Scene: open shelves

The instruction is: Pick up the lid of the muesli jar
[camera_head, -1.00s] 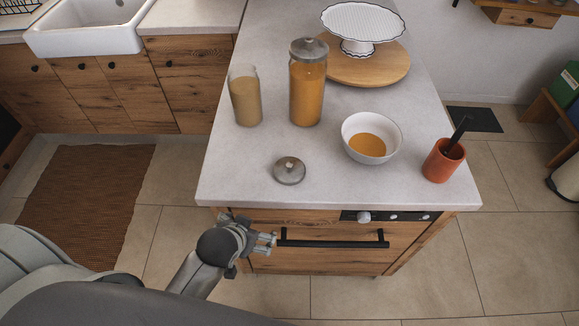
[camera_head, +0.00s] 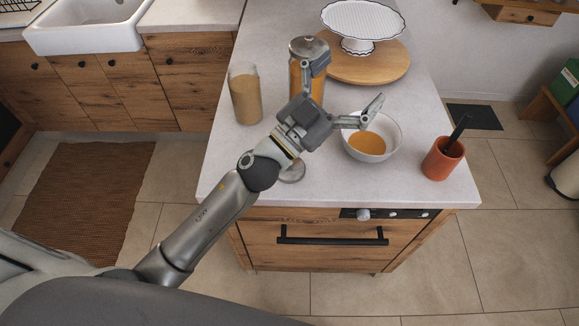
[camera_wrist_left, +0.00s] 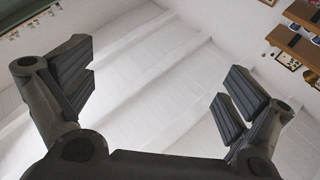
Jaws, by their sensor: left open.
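A round grey lid (camera_head: 292,172) lies on the counter near its front edge, mostly hidden by my left arm. A tall open glass jar (camera_head: 245,97) with beige contents stands behind it to the left. A second jar (camera_head: 308,48) with orange contents wears a similar grey lid and is partly hidden by my gripper. I cannot tell which jar holds muesli. My left gripper (camera_head: 345,82) is open and empty above the counter, its fingers spread toward the back right. In the left wrist view the spread fingers (camera_wrist_left: 160,92) point at the ceiling. My right gripper is not in view.
A white bowl (camera_head: 388,149) with orange contents is partly behind the left gripper. A terracotta cup (camera_head: 441,163) with a dark utensil stands right. A white cake stand (camera_head: 361,24) rests on a round wooden board (camera_head: 392,72) at the back. The counter's front left is clear.

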